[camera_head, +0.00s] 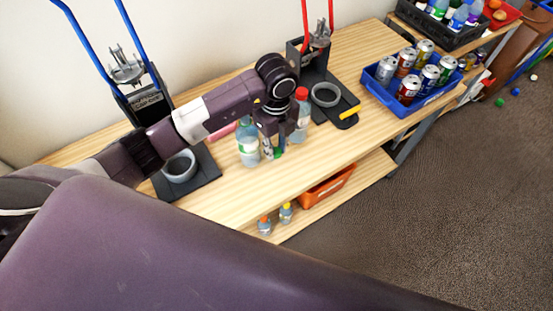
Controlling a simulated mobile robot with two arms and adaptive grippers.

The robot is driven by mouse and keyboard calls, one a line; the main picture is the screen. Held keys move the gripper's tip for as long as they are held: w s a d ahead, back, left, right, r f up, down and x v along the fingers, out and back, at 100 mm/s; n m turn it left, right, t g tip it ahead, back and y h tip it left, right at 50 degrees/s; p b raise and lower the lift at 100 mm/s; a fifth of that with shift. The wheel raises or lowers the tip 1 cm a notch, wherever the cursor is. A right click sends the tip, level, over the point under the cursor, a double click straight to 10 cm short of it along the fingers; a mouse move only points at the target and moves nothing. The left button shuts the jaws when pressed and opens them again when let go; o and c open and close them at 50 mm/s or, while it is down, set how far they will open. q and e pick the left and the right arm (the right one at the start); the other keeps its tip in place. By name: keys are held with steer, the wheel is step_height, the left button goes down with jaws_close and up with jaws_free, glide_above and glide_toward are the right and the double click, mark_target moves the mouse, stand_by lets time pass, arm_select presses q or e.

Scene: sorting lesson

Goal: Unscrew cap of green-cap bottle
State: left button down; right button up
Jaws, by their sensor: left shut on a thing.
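My left gripper (273,152) reaches down over the table between two bottles, its fingers shut on a small, partly green thing (279,153). The fingers hide most of it, so I cannot tell if it is a cap or part of a bottle. Just left of the gripper a clear bottle (248,146) with a whitish-green label stands upright; I cannot make out a green cap on it. Right behind the gripper stands a clear bottle with a red cap (301,94), partly hidden by my wrist. My right gripper is not in view.
Black stands with grey rings (179,166) (325,95) flank the bottles, one with blue handles, one with red. A blue crate of cans (408,108) sits right. An orange bin (327,187) and two small bottles (265,226) are on the lower shelf. The table's front is bare.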

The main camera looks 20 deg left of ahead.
mark_target(276, 168)
arm_select(q)
step_height(276, 168, down, 8)
steer(key=shift+r+p, duration=0.1)
steer(key=shift+p, duration=0.5)
steer(key=c, duration=2.2)
jaws_free()
steer(key=shift+f, duration=0.25)
steer(key=o, duration=0.5)
steer(key=shift+r, duration=0.1)
